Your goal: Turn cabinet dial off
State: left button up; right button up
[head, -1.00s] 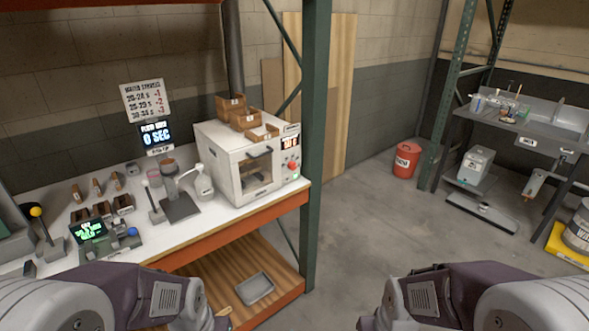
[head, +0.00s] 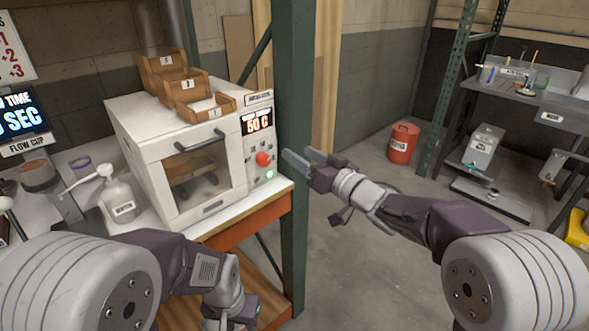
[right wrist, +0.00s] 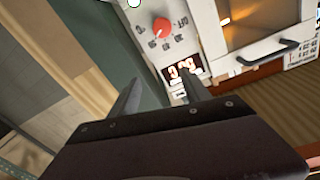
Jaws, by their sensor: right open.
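The white cabinet (head: 140,130) stands on the bench's right end with its door shut. Its red dial (head: 263,159) is on the front panel's right side, below a lit display (head: 257,121) reading about 50 C. The dial also shows in the right wrist view (right wrist: 161,26), with small markings around it. My right gripper (head: 300,158) is open and empty, just right of the panel and apart from the dial. In the right wrist view its two fingers (right wrist: 160,92) point toward the panel. My left arm is low in front of the bench; its fingers are not clearly visible.
Several wooden boxes (head: 185,83) sit on the cabinet top. A green rack post (head: 291,130) stands close behind my right gripper. A pump bottle (head: 117,203) is left of the cabinet. A red bucket (head: 402,143) stands on the open floor to the right.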

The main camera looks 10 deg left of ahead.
jog(key=b, duration=0.2)
send_near(266, 162)
jog(key=w+d+r, duration=0.2)
jog(key=shift+s+a+f, duration=0.8)
jog(key=shift+s+f, duration=0.05)
jog(key=shift+s, duration=0.1)
jog(key=shift+g, duration=0.4)
jog(key=b+x, duration=0.1)
jog(key=x, duration=0.8)
pick_arm(q)
jog(key=f, duration=0.4)
jog(key=shift+s+f, duration=0.3)
jog(key=shift+f, duration=0.1)
pick_arm(e)
jog(key=shift+n, duration=0.3)
grip_shut()
